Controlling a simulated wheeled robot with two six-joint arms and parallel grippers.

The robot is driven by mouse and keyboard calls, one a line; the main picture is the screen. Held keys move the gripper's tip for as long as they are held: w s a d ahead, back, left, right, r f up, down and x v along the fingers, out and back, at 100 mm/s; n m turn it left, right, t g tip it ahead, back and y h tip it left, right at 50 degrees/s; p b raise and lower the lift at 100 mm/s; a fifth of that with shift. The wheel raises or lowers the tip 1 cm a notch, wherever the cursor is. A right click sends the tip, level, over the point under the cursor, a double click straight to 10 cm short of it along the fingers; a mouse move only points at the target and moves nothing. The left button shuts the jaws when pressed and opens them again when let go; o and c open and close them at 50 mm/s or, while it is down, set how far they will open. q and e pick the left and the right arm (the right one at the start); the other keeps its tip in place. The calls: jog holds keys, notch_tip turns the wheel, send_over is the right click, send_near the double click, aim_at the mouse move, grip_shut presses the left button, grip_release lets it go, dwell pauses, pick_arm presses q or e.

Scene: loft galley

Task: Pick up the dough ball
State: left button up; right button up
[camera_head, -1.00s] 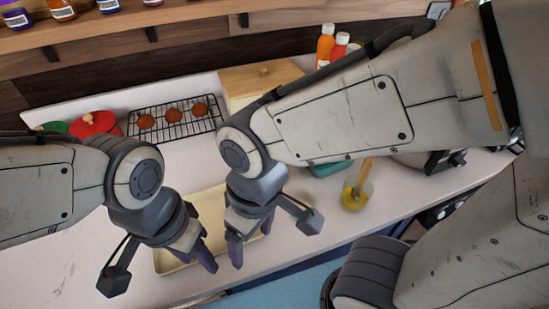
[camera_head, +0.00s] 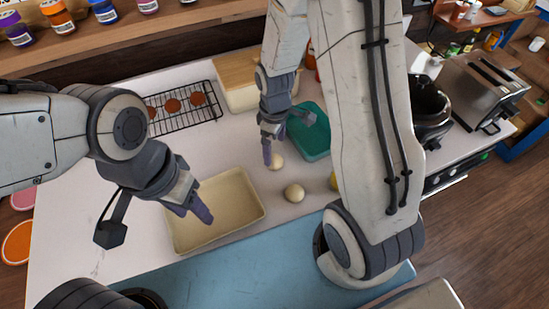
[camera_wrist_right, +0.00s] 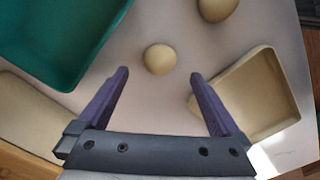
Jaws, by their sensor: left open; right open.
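Two pale dough balls lie on the white counter. One dough ball (camera_head: 276,162) is beside my right gripper (camera_head: 270,150); the other dough ball (camera_head: 294,193) lies closer to the front edge. In the right wrist view the nearer dough ball (camera_wrist_right: 160,59) sits beyond and between the open, empty fingers of my right gripper (camera_wrist_right: 158,75), not touching them. The second dough ball (camera_wrist_right: 217,9) is at the top edge there. My left gripper (camera_head: 202,211) is over the beige baking tray (camera_head: 259,193), its fingers partly overlapping in view.
A teal tray (camera_head: 312,140) stands just right of my right gripper. A wooden-lidded box (camera_head: 238,95) and a cooling rack (camera_head: 205,118) with several brown cookies are behind. A toaster (camera_head: 485,85) stands far right. My right arm hides part of the counter.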

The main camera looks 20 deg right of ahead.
aim_at(275, 158)
jog(key=shift+f+p, duration=0.85)
jog(key=shift+f, duration=2)
jog(key=c, duration=1.4)
jog(key=shift+r, duration=0.2)
